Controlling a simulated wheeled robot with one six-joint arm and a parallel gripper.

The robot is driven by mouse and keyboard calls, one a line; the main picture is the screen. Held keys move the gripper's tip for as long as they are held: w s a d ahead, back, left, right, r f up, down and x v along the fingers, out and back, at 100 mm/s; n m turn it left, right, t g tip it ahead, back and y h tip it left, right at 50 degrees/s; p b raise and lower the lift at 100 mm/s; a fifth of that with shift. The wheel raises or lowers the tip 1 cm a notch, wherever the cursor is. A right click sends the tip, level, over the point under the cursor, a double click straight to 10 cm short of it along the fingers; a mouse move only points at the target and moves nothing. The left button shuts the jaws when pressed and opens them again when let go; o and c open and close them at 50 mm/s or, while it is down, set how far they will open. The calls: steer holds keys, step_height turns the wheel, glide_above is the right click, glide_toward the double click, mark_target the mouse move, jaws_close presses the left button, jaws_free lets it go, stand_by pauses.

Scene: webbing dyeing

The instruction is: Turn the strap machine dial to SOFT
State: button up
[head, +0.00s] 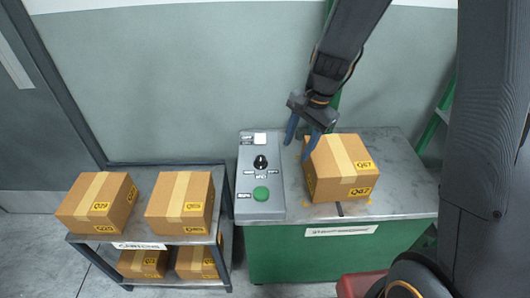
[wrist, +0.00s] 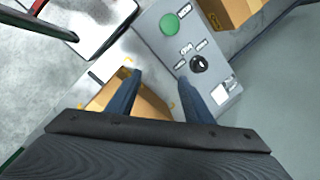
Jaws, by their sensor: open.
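The black dial (head: 260,162) sits on a grey control panel (head: 247,213) on the green machine's metal top, with small labels around it too small to read surely. I cannot tell which label the dial points to. In the wrist view the dial (wrist: 200,64) lies beyond my finger tips, to the right, on the panel (wrist: 164,52). My gripper (head: 302,139) is open, just right of the panel and above the back left part of a cardboard box. In the wrist view my two blue fingers (wrist: 163,80) are apart, with nothing seen between them but the box and tabletop below.
The cardboard box (head: 336,170) stands on the machine top right of the panel. A green button (head: 261,193) and a white switch (head: 260,139) flank the dial. A dark shelf rack (head: 226,250) with several boxes stands left. A wall is behind.

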mark_target(261, 158)
steer(key=w+a+f+m+y+p, duration=0.1)
steer(key=w+a+f+m, duration=0.2)
steer(key=w+m, duration=0.15)
steer(key=w+a+f+m+y, duration=0.1)
steer(key=w+a+f+m, duration=0.2)
steer(key=w+a+m, duration=0.15)
steer(key=shift+n, duration=0.4)
steer(key=shift+d+p+x, duration=0.1)
steer(key=shift+p+x, duration=0.5)
steer(key=shift+x, duration=1.2)
steer(key=shift+d+p+x, duration=0.15)
steer(key=shift+p+x, duration=0.45)
steer(key=shift+x, duration=1.15)
steer(key=shift+w+f, duration=0.1)
steer(key=shift+w, duration=0.1)
steer(key=c, duration=1)
